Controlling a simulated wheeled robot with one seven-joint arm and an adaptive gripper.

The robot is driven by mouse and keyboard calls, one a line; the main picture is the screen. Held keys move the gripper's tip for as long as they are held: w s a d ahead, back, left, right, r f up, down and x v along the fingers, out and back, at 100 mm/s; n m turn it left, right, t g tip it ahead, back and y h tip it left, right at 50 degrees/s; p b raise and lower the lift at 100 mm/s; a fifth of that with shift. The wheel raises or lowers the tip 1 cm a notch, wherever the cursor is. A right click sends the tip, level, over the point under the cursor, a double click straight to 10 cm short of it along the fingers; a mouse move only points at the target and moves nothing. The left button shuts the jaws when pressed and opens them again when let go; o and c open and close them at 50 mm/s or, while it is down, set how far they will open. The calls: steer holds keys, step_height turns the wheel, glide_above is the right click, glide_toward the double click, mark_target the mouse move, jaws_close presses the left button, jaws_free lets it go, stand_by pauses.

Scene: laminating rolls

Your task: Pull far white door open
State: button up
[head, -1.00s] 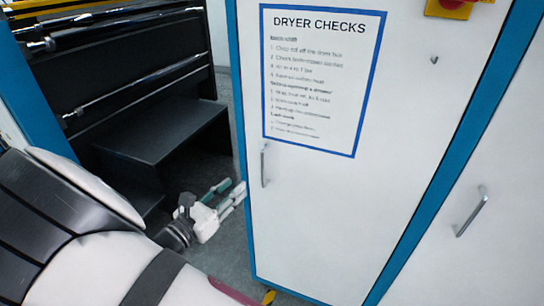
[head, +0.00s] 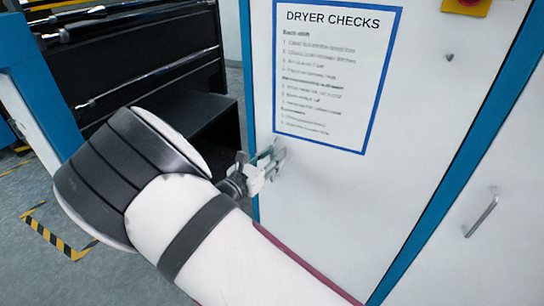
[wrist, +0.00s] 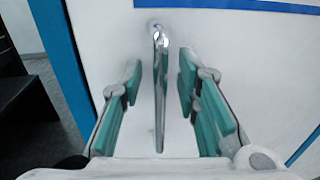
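The far white door (head: 345,215) is shut and carries a blue-framed "DRYER CHECKS" sheet (head: 338,75). My gripper (head: 273,161) is at the door's left side, just below the sheet. In the wrist view, the door's upright metal handle (wrist: 159,95) stands between my gripper's open teal-padded fingers (wrist: 160,76). A gap shows on each side of the handle, and neither finger visibly touches it. In the head view the gripper hides the handle.
A second white door with its own slanted handle (head: 481,216) is at the right, past a blue frame strip (head: 455,175). A red-and-yellow switch (head: 467,6) is at the top. Black machinery with rollers (head: 140,65) stands at the left.

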jaws_close()
